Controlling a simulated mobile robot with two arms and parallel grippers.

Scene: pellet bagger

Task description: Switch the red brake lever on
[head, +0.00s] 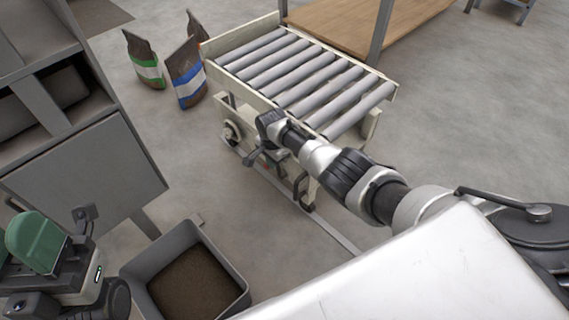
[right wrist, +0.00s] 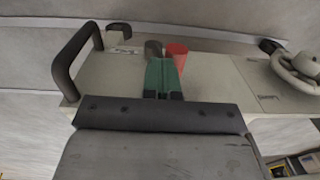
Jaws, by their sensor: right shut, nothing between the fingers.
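The red brake lever (right wrist: 177,50) shows in the right wrist view on the light panel of the roller cart, partly hidden behind my fingertips. My right gripper (right wrist: 163,76), with green fingers, is shut and empty. Its tips overlap the lower part of the lever in the picture; I cannot tell whether they touch it. In the head view my right gripper (head: 254,156) is at the near side of the roller cart (head: 247,30), and the lever cannot be made out there.
The cart has a dark handle (right wrist: 77,52) and a handwheel (right wrist: 297,66) on either side of the lever. A grey bin (head: 236,268) of dark pellets and a grey cabinet (head: 95,170) stand to the left.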

